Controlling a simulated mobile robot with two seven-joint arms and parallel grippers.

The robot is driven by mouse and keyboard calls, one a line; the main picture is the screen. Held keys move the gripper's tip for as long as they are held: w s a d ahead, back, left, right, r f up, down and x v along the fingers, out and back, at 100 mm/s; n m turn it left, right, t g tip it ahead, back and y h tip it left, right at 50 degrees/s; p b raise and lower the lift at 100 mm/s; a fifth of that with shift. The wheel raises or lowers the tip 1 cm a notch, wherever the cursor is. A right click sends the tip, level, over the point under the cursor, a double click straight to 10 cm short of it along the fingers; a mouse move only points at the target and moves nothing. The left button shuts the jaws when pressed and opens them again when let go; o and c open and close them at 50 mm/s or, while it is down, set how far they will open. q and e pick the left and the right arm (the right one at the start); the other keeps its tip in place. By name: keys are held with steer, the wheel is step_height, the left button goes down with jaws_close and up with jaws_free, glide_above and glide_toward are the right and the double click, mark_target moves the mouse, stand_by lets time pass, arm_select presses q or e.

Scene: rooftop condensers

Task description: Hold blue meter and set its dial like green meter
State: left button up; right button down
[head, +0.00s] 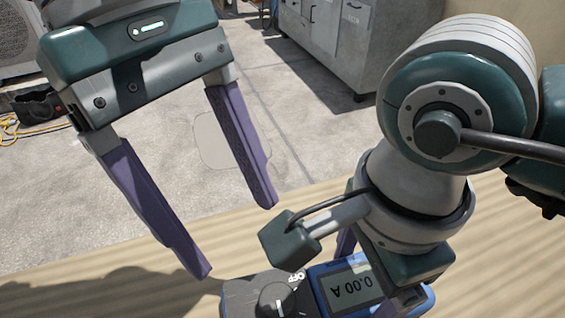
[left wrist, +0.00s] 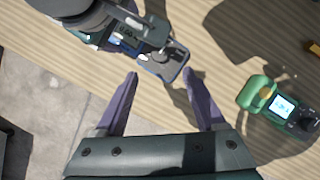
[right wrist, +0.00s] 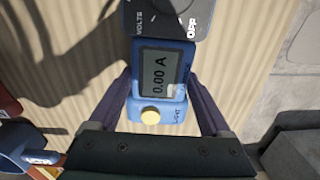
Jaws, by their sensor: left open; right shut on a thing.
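The blue meter (head: 318,292) lies at the bottom of the head view, its display reading 0.00 A and its dark dial (head: 268,296) with an OFF mark facing up. My right gripper (right wrist: 160,95) is shut on the blue meter, one finger on each side of its body, below the display. My left gripper (head: 238,240) is open and empty, to the left of and above the blue meter in the head view. In the left wrist view its fingers (left wrist: 160,76) are apart, with the blue meter (left wrist: 158,62) beyond them. The green meter (left wrist: 262,98) lies at the right there, its display lit but unreadable.
The wooden tabletop (head: 490,285) runs across the bottom of the head view. Grey cabinets (head: 338,40) stand on the concrete floor behind. A yellow cable (head: 12,128) lies at the far left. Red and blue items (right wrist: 20,145) show at the lower left of the right wrist view.

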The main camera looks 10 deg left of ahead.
arm_select(q)
steer(key=v, duration=0.3)
arm_select(e)
jaws_free()
stand_by(0.4)
steer(key=shift+r, duration=0.1)
step_height(320, 180, up, 9)
steer(key=p, duration=0.7)
arm_select(q)
step_height(320, 180, up, 7)
